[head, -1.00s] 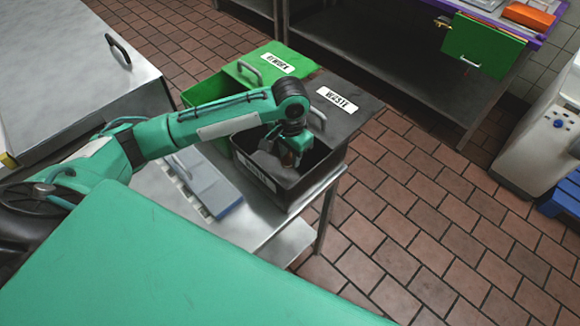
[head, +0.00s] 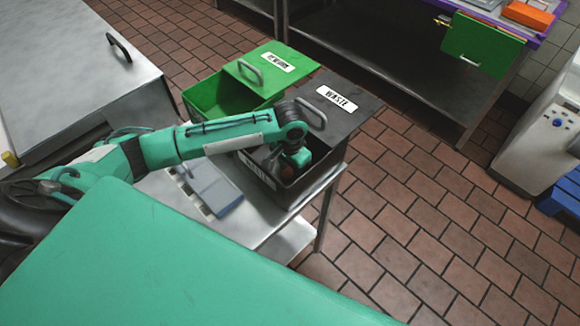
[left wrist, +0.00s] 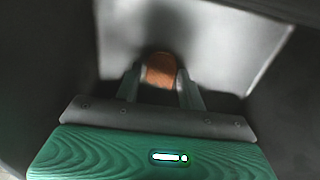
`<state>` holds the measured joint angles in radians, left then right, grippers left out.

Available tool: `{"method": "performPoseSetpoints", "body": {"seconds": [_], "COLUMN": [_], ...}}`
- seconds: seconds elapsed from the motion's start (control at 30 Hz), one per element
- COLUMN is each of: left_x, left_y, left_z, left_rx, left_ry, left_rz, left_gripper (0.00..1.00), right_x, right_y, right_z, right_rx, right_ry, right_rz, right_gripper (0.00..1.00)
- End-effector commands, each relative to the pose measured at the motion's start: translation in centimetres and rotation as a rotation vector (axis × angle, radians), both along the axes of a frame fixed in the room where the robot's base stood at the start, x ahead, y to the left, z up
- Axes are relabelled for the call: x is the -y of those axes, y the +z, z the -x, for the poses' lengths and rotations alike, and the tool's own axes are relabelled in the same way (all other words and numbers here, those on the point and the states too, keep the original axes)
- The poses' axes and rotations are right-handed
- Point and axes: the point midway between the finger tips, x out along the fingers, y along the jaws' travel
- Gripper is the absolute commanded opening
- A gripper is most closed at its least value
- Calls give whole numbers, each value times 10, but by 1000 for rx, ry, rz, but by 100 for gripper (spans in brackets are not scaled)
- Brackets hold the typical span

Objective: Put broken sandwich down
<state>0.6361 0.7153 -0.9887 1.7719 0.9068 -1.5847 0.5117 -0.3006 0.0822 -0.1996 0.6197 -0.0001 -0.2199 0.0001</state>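The broken sandwich (left wrist: 160,70) shows in the left wrist view as a small orange-brown piece between my left gripper's two fingers. The finger pads appear to touch it on both sides. My left gripper (left wrist: 160,80) is shut on it. In the head view my left arm reaches down into the black waste bin (head: 283,200), whose lid with a "WASTE" label stands behind it. The gripper is low inside the bin, and my wrist hides most of it and the sandwich. I cannot tell whether the sandwich touches the bin's floor. My right gripper is not in view.
An open green bin (head: 205,100) stands beside the waste bin at its left. A grey-blue tray-like object (head: 213,190) lies on the steel table (head: 250,228) in front. A metal counter (head: 60,60) is at the left.

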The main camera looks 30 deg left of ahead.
Motion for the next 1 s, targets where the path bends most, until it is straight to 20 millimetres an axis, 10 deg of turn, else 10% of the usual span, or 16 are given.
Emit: {"method": "performPoseSetpoints", "body": {"seconds": [0.47, 1.0], "left_x": [0, 0], "left_y": [10, 111], "left_z": [-1, -1], "left_rx": [2, 2], "left_ry": [0, 0], "left_rz": [0, 1], "left_gripper": [52, 52], "right_x": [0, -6], "right_y": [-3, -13], "right_z": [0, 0], "right_rx": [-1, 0], "right_ry": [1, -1], "right_rz": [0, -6], "right_gripper": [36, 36]}}
